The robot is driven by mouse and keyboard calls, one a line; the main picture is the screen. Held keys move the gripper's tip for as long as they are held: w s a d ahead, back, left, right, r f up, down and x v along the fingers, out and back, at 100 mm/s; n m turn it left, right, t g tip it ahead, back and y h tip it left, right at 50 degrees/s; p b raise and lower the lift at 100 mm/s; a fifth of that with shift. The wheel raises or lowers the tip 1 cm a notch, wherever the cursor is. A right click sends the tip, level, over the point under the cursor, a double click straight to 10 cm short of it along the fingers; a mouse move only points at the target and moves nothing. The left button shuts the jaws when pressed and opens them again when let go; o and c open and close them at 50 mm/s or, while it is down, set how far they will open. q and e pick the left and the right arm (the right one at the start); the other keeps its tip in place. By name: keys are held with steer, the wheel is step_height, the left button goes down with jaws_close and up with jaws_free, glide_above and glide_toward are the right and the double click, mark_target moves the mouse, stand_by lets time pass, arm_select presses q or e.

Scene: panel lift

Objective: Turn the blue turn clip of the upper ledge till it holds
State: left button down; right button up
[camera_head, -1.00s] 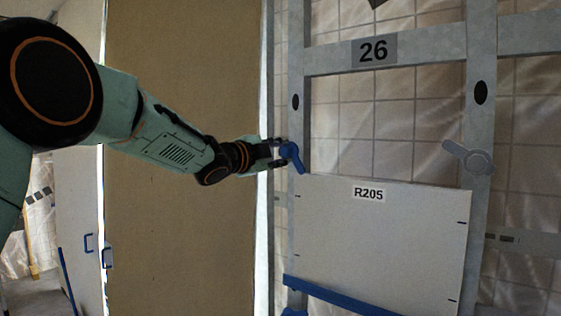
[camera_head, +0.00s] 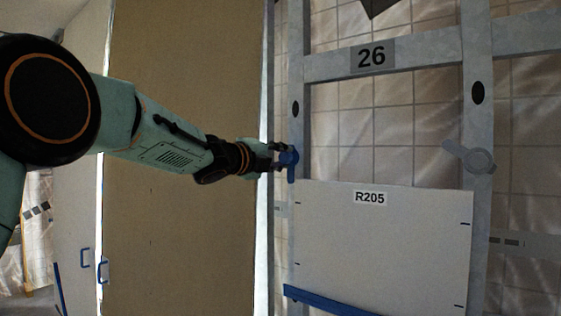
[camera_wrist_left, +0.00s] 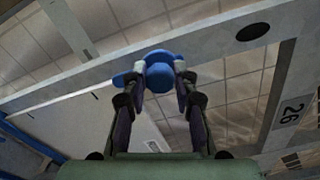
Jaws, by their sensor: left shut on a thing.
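The blue turn clip (camera_head: 291,166) sits on the left metal upright, at the upper left corner of the white panel R205 (camera_head: 382,245). Its lever now points about straight down in the head view. My left gripper (camera_head: 282,157) is shut on the clip. In the left wrist view both fingertips of the left gripper (camera_wrist_left: 159,80) are against the sides of the round blue hub (camera_wrist_left: 159,74), and the lever sticks out to the left toward the panel. The panel's lower edge rests at a blue ledge (camera_head: 325,300). My right gripper is not in view.
A grey turn clip (camera_head: 469,156) sits on the right upright. A crossbar labelled 26 (camera_head: 420,52) spans the frame above the panel. A tall brown board (camera_head: 185,230) stands behind my left arm. The space above the panel is free.

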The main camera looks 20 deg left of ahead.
arm_select(q)
steer(key=shift+f, duration=0.2)
steer(key=c, duration=1.5)
jaws_free()
steer(key=o, duration=0.5)
steer(key=shift+s+r, duration=0.1)
steer(key=shift+r, duration=0.05)
steer(key=shift+c, duration=0.2)
steer(key=v, duration=1.2)
